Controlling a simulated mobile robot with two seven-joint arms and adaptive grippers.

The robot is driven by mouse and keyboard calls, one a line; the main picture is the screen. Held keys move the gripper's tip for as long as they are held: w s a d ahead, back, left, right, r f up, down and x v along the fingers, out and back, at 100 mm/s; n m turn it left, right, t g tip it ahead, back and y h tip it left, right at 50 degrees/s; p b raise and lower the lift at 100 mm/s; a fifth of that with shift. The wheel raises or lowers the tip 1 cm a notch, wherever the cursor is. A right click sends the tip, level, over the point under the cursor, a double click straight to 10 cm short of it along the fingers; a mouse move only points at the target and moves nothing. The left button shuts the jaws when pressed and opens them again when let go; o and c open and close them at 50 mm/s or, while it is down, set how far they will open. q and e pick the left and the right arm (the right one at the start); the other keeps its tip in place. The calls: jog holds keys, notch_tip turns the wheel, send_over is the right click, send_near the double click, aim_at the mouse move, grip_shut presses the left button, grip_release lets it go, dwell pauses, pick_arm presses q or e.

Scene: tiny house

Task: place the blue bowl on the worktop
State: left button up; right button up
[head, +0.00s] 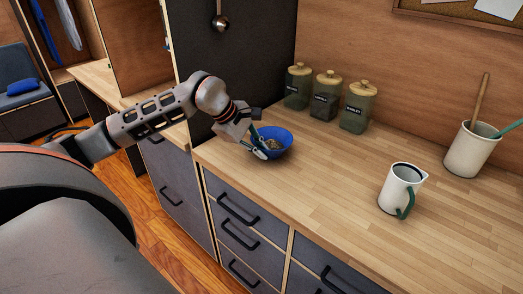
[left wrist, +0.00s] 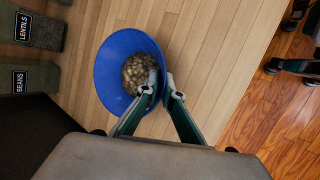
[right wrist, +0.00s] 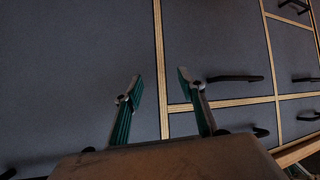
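The blue bowl (head: 284,137) with small beige-brown pieces in it is at the left end of the wooden worktop (head: 330,180). It looks upright and at worktop level; whether its base touches the wood I cannot tell. My left gripper (head: 262,149) is at the bowl's near-left rim. In the left wrist view the blue bowl (left wrist: 112,72) has its rim between the fingertips of my left gripper (left wrist: 164,88), one finger inside and one outside, closed onto it. My right gripper (right wrist: 159,87) is open and empty, before dark cabinet fronts.
Three labelled jars (head: 326,96) stand along the back wall. A white jug (head: 401,188) with a green handle and a utensil crock (head: 469,151) stand to the right. A dark tall panel (head: 225,60) borders the worktop's left end. The worktop's middle is clear.

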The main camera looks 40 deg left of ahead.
pick_arm(q)
jog(key=shift+o, duration=1)
jog(key=shift+r, duration=0.1)
jog(key=v, duration=1.2)
jog(key=shift+b, duration=0.35)
jog(key=shift+r, duration=0.1)
